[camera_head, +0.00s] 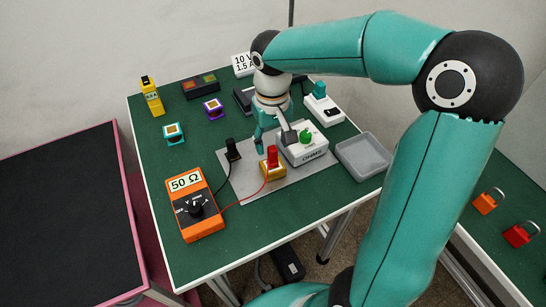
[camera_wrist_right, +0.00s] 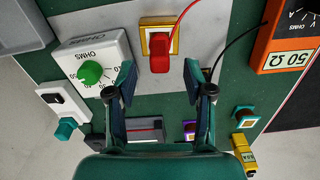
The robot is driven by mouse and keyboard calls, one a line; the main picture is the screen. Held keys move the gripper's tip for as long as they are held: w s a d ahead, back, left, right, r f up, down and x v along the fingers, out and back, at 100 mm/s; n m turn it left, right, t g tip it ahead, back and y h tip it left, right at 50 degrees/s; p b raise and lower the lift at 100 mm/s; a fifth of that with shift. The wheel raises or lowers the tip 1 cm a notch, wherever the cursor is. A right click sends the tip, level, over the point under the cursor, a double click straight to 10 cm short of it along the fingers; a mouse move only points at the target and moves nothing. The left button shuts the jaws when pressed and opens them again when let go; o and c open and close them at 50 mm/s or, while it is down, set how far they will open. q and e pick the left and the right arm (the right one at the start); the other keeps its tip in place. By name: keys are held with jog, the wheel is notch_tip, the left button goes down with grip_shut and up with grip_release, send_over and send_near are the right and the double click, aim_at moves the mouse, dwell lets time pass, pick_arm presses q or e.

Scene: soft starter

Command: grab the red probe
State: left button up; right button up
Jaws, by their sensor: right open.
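The red probe (camera_head: 272,156) stands upright in a yellow holder (camera_head: 273,171) on the grey mat, with a red wire running to the orange meter (camera_head: 197,205). In the right wrist view the red probe (camera_wrist_right: 160,66) is just beyond the fingertips, roughly midway between them. My right gripper (camera_wrist_right: 162,78) is open and empty, with its two fingers apart; in the head view it (camera_head: 268,130) hangs above the mat behind the probe. The black probe (camera_head: 232,149) stands to the left of the red one, with a black wire. My left gripper is not in view.
A white OHMS box (camera_head: 313,153) with a green knob stands right of the red probe, close to my gripper. A grey tray (camera_head: 362,156) lies at the table's right. Several small devices stand at the back. The green table is clear at front right.

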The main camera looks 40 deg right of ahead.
aim_at(273, 148)
jog(key=shift+f, duration=1.5)
grip_shut()
jog(key=shift+r, duration=0.1)
